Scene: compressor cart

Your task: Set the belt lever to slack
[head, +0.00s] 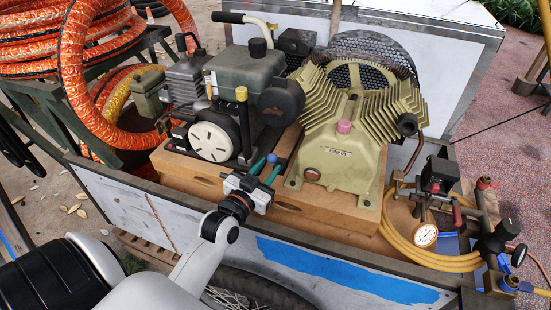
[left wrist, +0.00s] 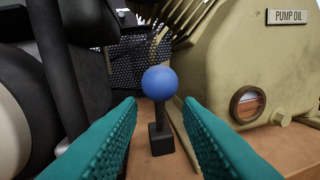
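The belt lever (left wrist: 158,140) is a short dark post on a black base, topped by a blue ball knob (left wrist: 160,82). It stands about upright in the left wrist view. In the head view the knob (head: 272,158) shows between the engine and the pump. My left gripper (head: 266,169) is open, with its two teal fingers pointing at the lever. In the left wrist view the gripper (left wrist: 161,108) has a finger on each side of the lever, with gaps showing; contact is not visible. My right gripper is out of view.
The black engine with its pale round cover (head: 210,141) is close on the left. The olive pump (head: 340,160), labelled PUMP OIL, is close on the right. The cart's front wall (head: 330,268) runs below my arm. A yellow hose (head: 395,235) and gauge (head: 424,235) lie right.

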